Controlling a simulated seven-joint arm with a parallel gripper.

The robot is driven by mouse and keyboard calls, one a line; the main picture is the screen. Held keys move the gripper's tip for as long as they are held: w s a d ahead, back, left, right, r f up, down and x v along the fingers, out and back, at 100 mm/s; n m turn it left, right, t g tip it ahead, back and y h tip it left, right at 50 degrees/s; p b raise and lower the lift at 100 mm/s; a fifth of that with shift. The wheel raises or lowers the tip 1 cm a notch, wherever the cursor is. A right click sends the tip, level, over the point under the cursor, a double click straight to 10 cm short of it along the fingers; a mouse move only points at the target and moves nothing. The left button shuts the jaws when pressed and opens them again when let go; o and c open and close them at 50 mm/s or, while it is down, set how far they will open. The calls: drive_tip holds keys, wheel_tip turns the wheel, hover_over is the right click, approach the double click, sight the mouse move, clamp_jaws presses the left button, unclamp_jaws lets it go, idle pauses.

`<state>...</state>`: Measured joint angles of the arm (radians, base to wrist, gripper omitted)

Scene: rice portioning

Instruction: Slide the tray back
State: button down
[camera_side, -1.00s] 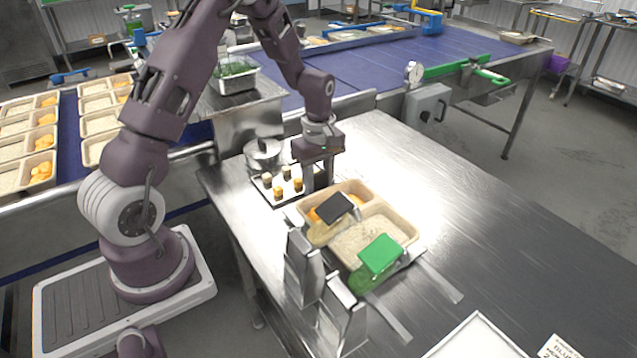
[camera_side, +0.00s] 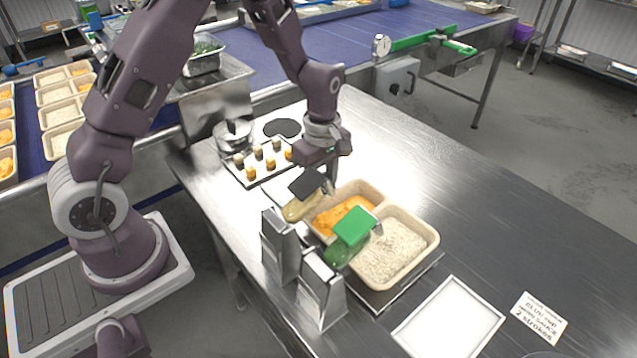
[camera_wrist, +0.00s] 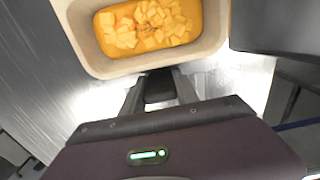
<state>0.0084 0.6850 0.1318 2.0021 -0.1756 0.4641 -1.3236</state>
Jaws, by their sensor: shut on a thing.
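The tray (camera_side: 432,243) is a beige two-compartment meal tray on the steel table. One compartment holds orange sauce with chunks, the other white rice. My gripper (camera_side: 331,178) points down at the tray's far left end, beside the sauce compartment. In the wrist view, my gripper (camera_wrist: 158,86) has its fingers close together at the rim of the tray (camera_wrist: 100,69), shut on it. The exact contact is partly hidden by the fingers.
Two steel holders (camera_side: 280,247) (camera_side: 320,292) stand along the tray's left side. A black-topped scoop (camera_side: 307,183) and a green-topped scoop (camera_side: 354,225) lean over that side. A white-framed rectangle (camera_side: 450,318) and a sign (camera_side: 539,317) lie to the right, with clear table beyond.

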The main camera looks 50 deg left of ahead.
drive_tip(key=c, duration=1.1)
unclamp_jaws()
drive_tip(key=shift+d, duration=0.4)
drive_tip(key=shift+c, duration=0.2)
drive_tip(key=shift+o, duration=1.1)
drive_tip(key=shift+a, duration=0.1)
wheel_tip(320, 180, up, 7)
drive_tip(key=shift+r, duration=0.1)
drive_tip(key=s+d+r+m+t, duration=0.2)
drive_tip(key=s+r+m, duration=0.35)
drive_tip(key=r, duration=0.45)
drive_tip(key=s+r+m+t, duration=0.1)
drive_tip(key=s+r+m, duration=0.2)
drive_tip(key=s+m, duration=0.3)
drive_tip(key=s+r+m+t, duration=0.2)
drive_tip(key=s+m, duration=0.4)
drive_tip(key=s, duration=0.5)
drive_tip(key=shift+s+d+r+t, duration=0.2)
drive_tip(key=shift+d+r+t, duration=0.15)
drive_tip(key=shift+r, duration=0.4)
